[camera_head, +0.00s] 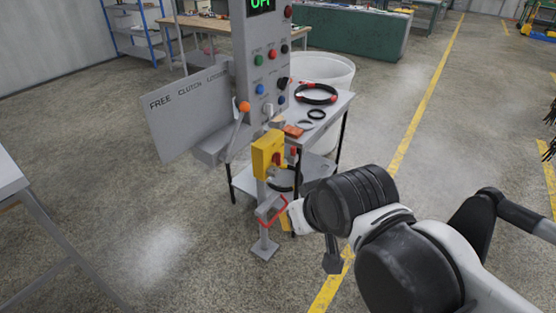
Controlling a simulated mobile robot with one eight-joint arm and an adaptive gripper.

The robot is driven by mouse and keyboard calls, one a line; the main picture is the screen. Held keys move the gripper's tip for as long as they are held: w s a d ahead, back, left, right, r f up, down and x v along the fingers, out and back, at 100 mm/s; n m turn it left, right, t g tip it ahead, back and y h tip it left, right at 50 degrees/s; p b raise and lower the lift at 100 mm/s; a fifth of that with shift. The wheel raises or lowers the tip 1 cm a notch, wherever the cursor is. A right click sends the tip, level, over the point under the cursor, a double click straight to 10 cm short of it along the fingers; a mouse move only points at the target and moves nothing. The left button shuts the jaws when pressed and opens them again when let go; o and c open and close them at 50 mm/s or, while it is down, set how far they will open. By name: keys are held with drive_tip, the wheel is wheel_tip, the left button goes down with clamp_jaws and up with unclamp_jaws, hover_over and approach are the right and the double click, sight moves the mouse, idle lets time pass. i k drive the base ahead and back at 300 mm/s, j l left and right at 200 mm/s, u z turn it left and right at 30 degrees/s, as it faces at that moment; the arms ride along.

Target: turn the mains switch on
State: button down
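A yellow box (264,152) with a small red part on its front is mounted low on the grey control column (262,75); it looks like the mains switch. The position of its red part is too small to read. A green display (261,4) at the column's top is cut off by the picture's edge and seems to read OFF. My gripper (299,217) is below and to the right of the yellow box, apart from it in the picture. Its fingers are mostly hidden by my dark wrist, so its opening cannot be seen.
A red-edged grey part (271,209) sits on a post under the box, close to my gripper. A small table (338,108) with black rings stands behind, before a white bin (330,68). A lettered grey panel (187,108) juts left.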

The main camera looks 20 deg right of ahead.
sight(276, 158)
drive_tip(key=i+l+u, duration=0.25)
drive_tip(key=l, duration=0.3)
drive_tip(key=i+l+u, duration=0.2)
drive_tip(key=l, duration=0.35)
drive_tip(key=i+l+u, duration=0.25)
drive_tip(key=l, duration=0.3)
drive_tip(key=l+u, duration=0.2)
drive_tip(key=l, duration=0.4)
drive_tip(key=l+u, duration=0.25)
drive_tip(key=l, duration=0.4)
